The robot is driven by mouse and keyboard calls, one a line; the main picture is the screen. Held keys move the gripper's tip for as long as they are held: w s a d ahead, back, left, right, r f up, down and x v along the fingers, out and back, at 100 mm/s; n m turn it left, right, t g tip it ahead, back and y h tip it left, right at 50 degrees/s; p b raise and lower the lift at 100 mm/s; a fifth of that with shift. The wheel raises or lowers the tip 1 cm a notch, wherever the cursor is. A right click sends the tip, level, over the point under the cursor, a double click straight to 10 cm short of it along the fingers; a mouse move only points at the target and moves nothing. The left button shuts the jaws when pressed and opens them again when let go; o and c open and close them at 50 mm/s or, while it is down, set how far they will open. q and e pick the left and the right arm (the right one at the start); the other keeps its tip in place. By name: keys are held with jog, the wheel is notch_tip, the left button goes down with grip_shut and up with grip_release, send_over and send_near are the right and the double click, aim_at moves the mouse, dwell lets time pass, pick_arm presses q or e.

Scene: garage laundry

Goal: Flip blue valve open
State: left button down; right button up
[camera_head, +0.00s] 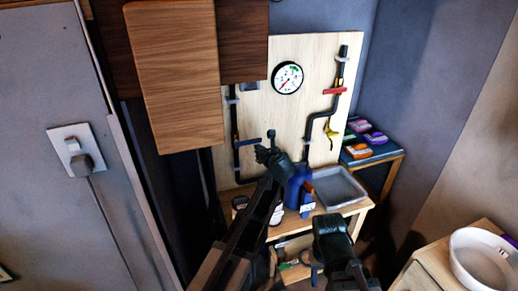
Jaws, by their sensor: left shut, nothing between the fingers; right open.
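The blue valve lever (247,142) lies roughly level across the black left pipe (235,118) on the pale wooden board. My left gripper (265,154) is shut and empty, just right of and slightly below the lever. A small gap seems to lie between them, but I cannot tell whether they touch. My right gripper (333,222) is open and empty, low in front of the bench. My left arm hides part of the bench.
The board carries a round gauge (288,78), a red valve (335,91) and a yellow valve (331,133). A grey tray (340,188) and a blue jug (298,186) stand on the bench below. A wooden cabinet (176,75) hangs at upper left. A white basin (482,262) is at right.

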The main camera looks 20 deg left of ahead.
pick_arm(q)
jog(key=shift+r+n+p, duration=0.4)
pick_arm(e)
jog(key=shift+r, duration=0.4)
pick_arm(q)
jog(key=shift+r+n+t+h+p, duration=0.3)
jog(key=shift+r+n+h+p, duration=0.3)
jog(key=shift+r+n+p, duration=0.15)
jog(key=s+a+r+n+t+h+p, duration=0.1)
jog(key=s+a+r+n+t+h, duration=0.1)
jog(key=r+n, duration=0.4)
jog(key=shift+s+a+r+n+t, duration=0.15)
jog(key=shift+a+n+t, duration=0.65)
jog(key=shift+n, duration=0.35)
pick_arm(e)
notch_tip(320, 180, up, 3)
jog(key=shift+r, duration=0.1)
pick_arm(q)
jog(key=shift+d, duration=0.1)
